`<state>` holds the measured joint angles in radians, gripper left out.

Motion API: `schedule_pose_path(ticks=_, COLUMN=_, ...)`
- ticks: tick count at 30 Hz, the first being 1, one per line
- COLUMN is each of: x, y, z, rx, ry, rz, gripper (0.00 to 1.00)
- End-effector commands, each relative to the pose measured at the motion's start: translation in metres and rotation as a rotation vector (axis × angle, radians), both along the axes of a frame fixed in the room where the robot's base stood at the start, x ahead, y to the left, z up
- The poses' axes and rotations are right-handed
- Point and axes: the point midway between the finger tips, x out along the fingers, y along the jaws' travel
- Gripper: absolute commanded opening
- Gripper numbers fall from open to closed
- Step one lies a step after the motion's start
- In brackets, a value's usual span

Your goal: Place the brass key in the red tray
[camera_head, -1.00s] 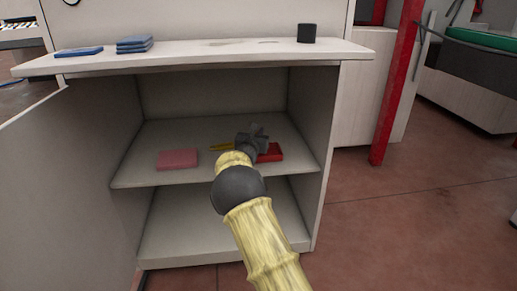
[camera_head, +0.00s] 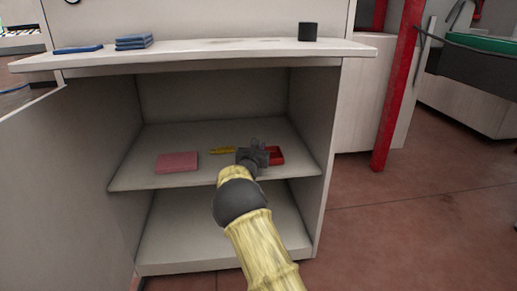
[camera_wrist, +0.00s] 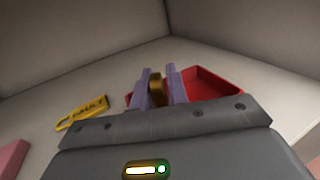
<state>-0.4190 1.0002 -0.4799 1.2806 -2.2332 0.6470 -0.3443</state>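The brass key (camera_wrist: 156,90) shows as a brass-coloured piece between the two purple fingers of my gripper (camera_wrist: 160,88) in the wrist view. The fingers appear closed on it, and most of its shape is hidden. The red tray (camera_wrist: 212,84) lies just beyond the fingers, which cover part of it. In the head view the red tray (camera_head: 277,153) is on the cabinet's middle shelf, partly hidden by my gripper (camera_head: 258,152) at its left. I cannot tell whether the key is over the tray's rim.
A pink block (camera_head: 177,163) lies farther left. Cabinet side walls and the countertop (camera_head: 230,50) enclose the space. The open door (camera_head: 60,180) stands at left.

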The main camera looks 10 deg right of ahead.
Motion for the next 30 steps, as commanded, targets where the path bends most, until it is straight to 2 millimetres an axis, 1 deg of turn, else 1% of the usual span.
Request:
schedule_pose_path(ticks=1, x=0.0, y=0.0, z=0.0, rx=0.0, ry=0.0, rz=0.0, gripper=0.26)
schedule_pose_path(ticks=2, x=0.0, y=0.0, z=0.0, rx=0.0, ry=0.0, rz=0.0, gripper=0.31)
schedule_pose_path(ticks=12, x=0.0, y=0.0, z=0.003, rx=0.0, ry=0.0, rz=0.0, gripper=0.31)
schedule_pose_path(ticks=16, x=-0.007, y=0.004, z=0.003, rx=0.0, ry=0.001, rz=0.0, gripper=0.31)
schedule_pose_path(ticks=20, x=-0.019, y=0.009, z=0.003, rx=0.0, ry=0.002, rz=0.0, gripper=0.31)
schedule_pose_path(ticks=30, x=-0.066, y=0.027, z=0.004, rx=0.0, ry=0.002, rz=-0.001, gripper=0.31)
